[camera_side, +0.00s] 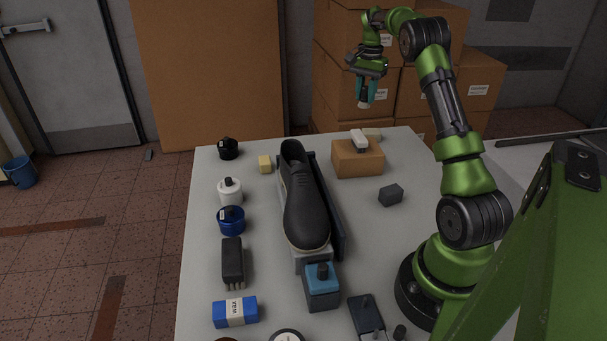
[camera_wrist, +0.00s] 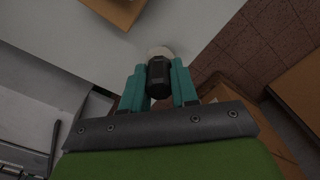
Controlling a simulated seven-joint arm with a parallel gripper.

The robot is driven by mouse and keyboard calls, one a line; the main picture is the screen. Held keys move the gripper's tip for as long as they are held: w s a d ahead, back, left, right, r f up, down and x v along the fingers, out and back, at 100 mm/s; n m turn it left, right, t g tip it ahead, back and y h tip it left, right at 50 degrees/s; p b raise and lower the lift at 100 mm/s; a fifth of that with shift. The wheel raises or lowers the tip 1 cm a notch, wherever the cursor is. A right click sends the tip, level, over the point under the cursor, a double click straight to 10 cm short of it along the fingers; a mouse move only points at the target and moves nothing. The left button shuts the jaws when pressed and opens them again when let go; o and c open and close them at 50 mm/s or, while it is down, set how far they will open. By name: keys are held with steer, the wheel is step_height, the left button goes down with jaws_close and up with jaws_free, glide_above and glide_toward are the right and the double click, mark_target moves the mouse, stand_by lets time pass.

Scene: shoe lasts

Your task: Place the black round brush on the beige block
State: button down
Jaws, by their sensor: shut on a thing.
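My gripper (camera_side: 366,92) is raised high over the far end of the table, its teal fingers shut on the black round brush. In the wrist view the brush (camera_wrist: 158,78) is a dark faceted handle with a pale end, between the fingertips. In the side view only its pale end (camera_side: 364,103) shows clearly, pointing down.
The brown box (camera_side: 357,160) bears a white-topped brush (camera_side: 359,139). A black shoe (camera_side: 303,200) stands mid-table. A yellow block (camera_side: 265,164), several jars and a dark grey block (camera_side: 390,195) lie around it. Stacked cartons (camera_side: 340,85) stand behind the table.

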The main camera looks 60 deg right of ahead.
steer(key=s+d+f+m, duration=0.1)
steer(key=d+m, duration=0.3)
steer(key=d, duration=0.3)
glide_toward(372, 130)
step_height(372, 130, down, 5)
steer(key=shift+s+a+f, duration=0.1)
steer(key=shift+s+a, duration=0.05)
steer(key=shift+a, duration=0.05)
steer(key=shift+f, duration=0.1)
steer(key=c, duration=0.9)
jaws_free()
steer(key=shift+o, duration=0.2)
